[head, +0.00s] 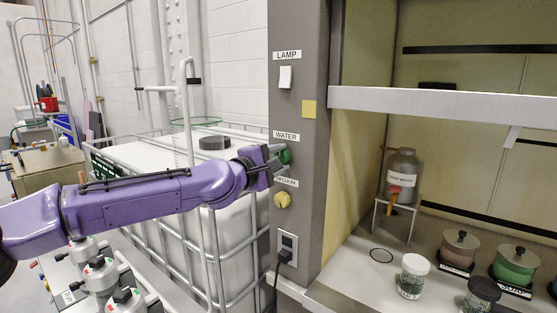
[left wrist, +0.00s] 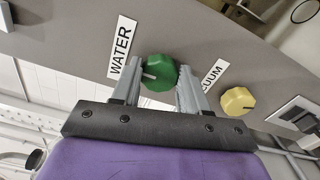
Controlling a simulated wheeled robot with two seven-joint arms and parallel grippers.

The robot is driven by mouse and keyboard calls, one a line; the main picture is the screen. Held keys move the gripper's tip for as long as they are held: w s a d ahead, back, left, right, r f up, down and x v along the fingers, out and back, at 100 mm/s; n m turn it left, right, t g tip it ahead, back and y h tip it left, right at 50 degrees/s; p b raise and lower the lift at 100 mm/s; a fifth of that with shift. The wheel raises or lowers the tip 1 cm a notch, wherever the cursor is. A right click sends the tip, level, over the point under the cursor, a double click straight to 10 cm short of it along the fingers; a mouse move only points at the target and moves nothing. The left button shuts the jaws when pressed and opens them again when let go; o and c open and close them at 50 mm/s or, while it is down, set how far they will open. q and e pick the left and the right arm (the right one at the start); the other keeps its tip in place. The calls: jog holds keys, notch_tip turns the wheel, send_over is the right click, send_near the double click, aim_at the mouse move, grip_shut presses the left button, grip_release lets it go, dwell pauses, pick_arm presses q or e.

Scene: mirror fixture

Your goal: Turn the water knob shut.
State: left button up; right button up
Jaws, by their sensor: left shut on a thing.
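The green water knob (head: 286,157) is on the grey panel, below the WATER label (head: 286,135) in the head view. My left gripper (head: 280,155) is at the knob, its purple arm coming in from the left. In the left wrist view the green knob (left wrist: 160,72) sits between the two grey fingers of my left gripper (left wrist: 160,82), which are shut on it. The white mark on the knob's face shows in the left wrist view. Part of the knob is hidden by the gripper in the head view. My right gripper is not in view.
The yellow vacuum knob (head: 282,200) is just below, with the lamp switch (head: 285,77) above and an outlet with a plug (head: 287,247) lower down. A caged white tank (head: 160,153) stands left of the panel. Right is a hood with jars (head: 413,275).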

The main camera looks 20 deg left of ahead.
pick_arm(q)
jog(key=o, duration=1.1)
jog(key=shift+c, duration=0.2)
jog(key=v, duration=1)
jog(key=shift+s+b, duration=0.25)
jog(key=shift+b, duration=0.2)
jog(key=shift+a, duration=0.2)
